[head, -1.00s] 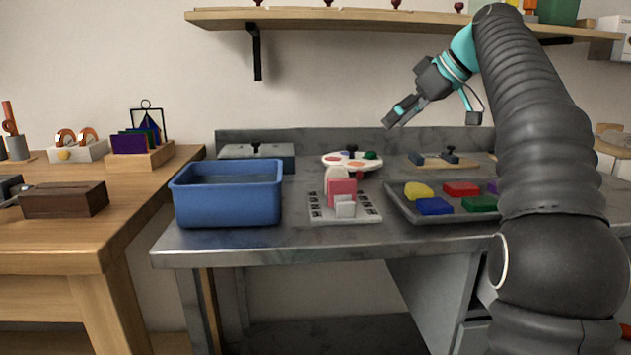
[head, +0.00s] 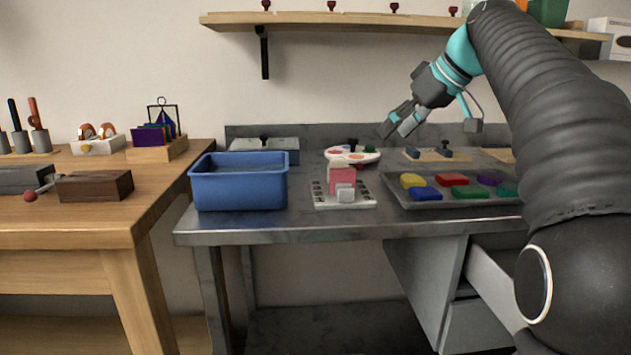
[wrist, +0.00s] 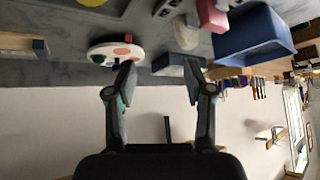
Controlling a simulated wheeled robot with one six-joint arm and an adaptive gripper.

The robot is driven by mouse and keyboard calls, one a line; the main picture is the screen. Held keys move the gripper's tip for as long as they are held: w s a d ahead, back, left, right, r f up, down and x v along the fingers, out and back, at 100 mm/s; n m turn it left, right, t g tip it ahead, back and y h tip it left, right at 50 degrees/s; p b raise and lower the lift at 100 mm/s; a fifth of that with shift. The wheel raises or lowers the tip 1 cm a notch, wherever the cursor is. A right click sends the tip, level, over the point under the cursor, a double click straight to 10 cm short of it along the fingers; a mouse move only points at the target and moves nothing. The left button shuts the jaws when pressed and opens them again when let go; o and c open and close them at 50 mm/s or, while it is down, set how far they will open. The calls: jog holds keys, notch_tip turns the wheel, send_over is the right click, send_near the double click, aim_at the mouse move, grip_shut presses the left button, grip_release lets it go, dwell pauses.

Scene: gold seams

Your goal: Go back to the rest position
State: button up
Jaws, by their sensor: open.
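My gripper (head: 401,121) is open and empty. It hangs in the air above the back of the grey metal bench (head: 255,237), over the area between the palette and the tray. In the wrist view its two fingers (wrist: 158,80) stand wide apart with nothing between them. Beyond them show the white palette (wrist: 112,54) and the blue bin (wrist: 252,38). My arm runs up the right side of the head view and hides part of the bench's right end.
On the bench stand a blue bin (head: 238,187), a pink block (head: 341,178) on a white board, a round palette (head: 352,155) and a tray (head: 425,199) of coloured pieces. A shelf (head: 340,21) runs above. A wooden table (head: 100,213) stands at left.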

jog(key=s+f+m+h+p, duration=0.2)
jog(key=s+f+m, duration=0.1)
jog(key=s+f, duration=1)
jog(key=s+f+m+h+p, duration=0.3)
jog(key=s+f, duration=1)
jog(key=s, duration=0.5)
jog(key=shift+f+m+h, duration=0.15)
jog(key=shift+m+h, duration=0.15)
jog(key=shift+m, duration=0.5)
